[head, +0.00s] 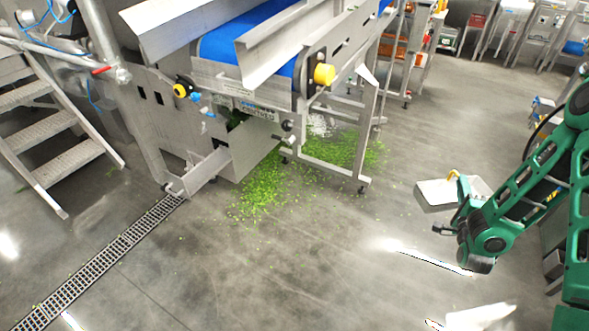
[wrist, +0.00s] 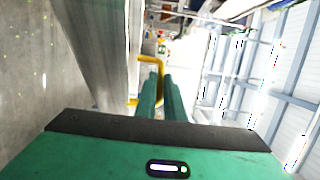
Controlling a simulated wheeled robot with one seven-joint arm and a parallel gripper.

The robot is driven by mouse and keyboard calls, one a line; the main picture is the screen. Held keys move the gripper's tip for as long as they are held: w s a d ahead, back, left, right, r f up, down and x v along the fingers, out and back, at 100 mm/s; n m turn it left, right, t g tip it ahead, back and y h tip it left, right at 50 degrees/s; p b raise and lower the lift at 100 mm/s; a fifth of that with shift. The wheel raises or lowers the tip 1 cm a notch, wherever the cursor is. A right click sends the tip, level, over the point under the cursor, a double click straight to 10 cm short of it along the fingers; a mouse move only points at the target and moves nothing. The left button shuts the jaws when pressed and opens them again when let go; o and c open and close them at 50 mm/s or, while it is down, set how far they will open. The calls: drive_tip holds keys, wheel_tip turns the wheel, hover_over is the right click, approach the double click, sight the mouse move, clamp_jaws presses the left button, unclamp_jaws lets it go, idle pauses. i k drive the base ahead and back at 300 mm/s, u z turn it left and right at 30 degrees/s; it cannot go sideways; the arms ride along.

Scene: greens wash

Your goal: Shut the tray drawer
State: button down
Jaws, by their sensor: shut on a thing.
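A shallow grey metal tray (head: 432,196) is at the right in the head view, beside my gripper. A yellow handle (head: 453,174) shows at its far edge. In the wrist view the yellow handle (wrist: 149,58) stands against a grey metal wall (wrist: 98,45). My gripper (wrist: 160,78) is shut on the handle, its two green fingers close together. The fingers hide the handle's middle. In the head view the wrist and arm cover part of the tray, and what supports the tray is hidden.
A steel conveyor machine with a blue belt (head: 235,38) stands at upper centre, green leaves (head: 262,190) scattered beneath it. Metal steps (head: 45,130) are at left. A floor drain grate (head: 105,262) crosses the lower left. The floor in the middle is open.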

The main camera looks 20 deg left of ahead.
sight(200, 166)
drive_tip(key=k, duration=0.7)
drive_tip(key=u, duration=1.25)
drive_tip(key=i, duration=2.35)
drive_tip(key=u, duration=0.1)
